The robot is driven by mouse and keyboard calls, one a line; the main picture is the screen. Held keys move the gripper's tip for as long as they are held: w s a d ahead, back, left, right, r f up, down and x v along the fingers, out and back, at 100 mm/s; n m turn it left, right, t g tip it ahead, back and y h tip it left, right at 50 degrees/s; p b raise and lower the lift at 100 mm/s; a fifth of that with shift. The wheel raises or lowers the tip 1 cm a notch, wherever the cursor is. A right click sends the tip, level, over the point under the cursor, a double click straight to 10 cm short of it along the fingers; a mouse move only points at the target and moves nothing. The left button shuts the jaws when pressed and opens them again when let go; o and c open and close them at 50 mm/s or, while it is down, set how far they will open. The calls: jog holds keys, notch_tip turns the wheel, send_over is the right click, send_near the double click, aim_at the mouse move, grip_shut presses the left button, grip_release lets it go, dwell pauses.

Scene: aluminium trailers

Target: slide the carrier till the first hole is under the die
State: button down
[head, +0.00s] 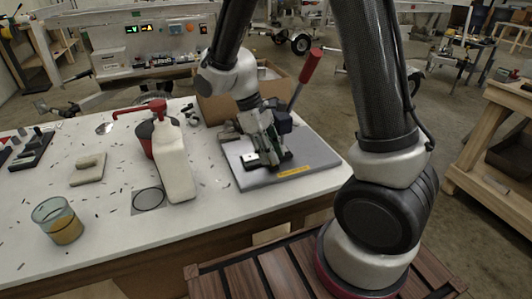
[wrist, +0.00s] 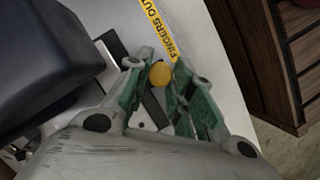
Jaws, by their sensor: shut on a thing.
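My gripper (wrist: 157,76) has its green fingers shut on a round yellow knob (wrist: 160,74) in the wrist view. The knob appears to belong to the carrier, whose pale plate with dark marks (wrist: 142,118) shows partly between the fingers. In the head view my gripper (head: 266,158) reaches down onto the grey base plate (head: 310,178) of a hand press with a red-tipped lever (head: 311,66). A large dark block (wrist: 45,55), seemingly the press body, fills the left of the wrist view. I cannot see the die or which hole lies under it.
A yellow warning strip (wrist: 158,28) runs along the press base. On the white table stand a white bottle with a red pump (head: 174,165), a glass of amber liquid (head: 62,222) and a beige block (head: 88,168). A cardboard box (head: 215,108) stands behind the press.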

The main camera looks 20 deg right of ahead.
jog(key=c, duration=1.2)
grip_release()
jog(key=shift+a, duration=0.15)
